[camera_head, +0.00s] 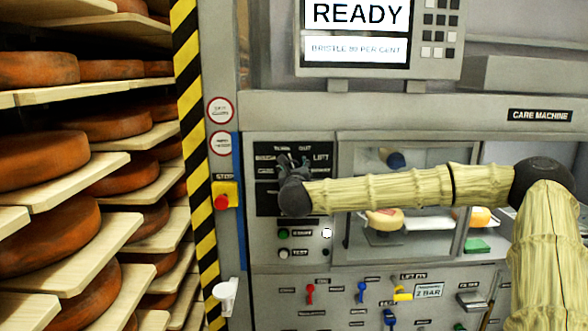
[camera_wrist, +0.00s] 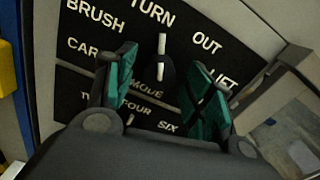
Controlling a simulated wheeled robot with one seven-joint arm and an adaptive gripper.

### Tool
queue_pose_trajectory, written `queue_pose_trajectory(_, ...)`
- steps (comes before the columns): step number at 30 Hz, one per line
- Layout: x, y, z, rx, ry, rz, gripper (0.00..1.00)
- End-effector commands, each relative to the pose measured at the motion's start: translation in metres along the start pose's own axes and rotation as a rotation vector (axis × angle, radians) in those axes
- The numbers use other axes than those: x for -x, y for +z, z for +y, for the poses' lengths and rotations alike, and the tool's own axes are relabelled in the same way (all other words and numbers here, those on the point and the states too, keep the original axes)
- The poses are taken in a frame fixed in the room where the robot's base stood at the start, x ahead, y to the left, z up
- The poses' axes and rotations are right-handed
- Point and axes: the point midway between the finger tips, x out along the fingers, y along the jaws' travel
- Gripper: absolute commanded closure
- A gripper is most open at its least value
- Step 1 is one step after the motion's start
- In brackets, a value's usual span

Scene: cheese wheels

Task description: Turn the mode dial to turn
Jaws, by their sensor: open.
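The mode dial (camera_wrist: 166,74) is a dark knob with a white pointer on a black panel (camera_wrist: 72,98). Its pointer stands nearly upright in the wrist view, toward the word TURN. BRUSH and a partly hidden word starting CAR are to its left, OUT and LIFT to its right. My gripper (camera_wrist: 160,62) is open, its green-padded fingers on either side of the dial with visible gaps. Contact cannot be judged. In the head view my gripper (camera_head: 291,164) is in front of the panel and hides the dial.
Below are green (camera_head: 283,234) and white (camera_head: 283,252) buttons, and a second scale partly hidden by my gripper. A red stop button (camera_head: 222,201) is at the left. A window (camera_head: 400,150) shows a cheese wheel (camera_head: 384,221). The screen (camera_head: 356,15) reads READY. Cheese shelves (camera_head: 85,195) stand left.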

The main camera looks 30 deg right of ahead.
Motion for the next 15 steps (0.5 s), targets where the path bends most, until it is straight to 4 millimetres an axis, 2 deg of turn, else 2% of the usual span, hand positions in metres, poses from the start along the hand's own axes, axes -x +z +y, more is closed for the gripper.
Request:
queue_pose_trajectory(9, 0.058, 0.0, -0.001, -0.002, 0.001, -0.001, 0.47)
queue_pose_trajectory(15, 0.088, 0.0, -0.001, 0.0, 0.002, 0.0, 0.47)
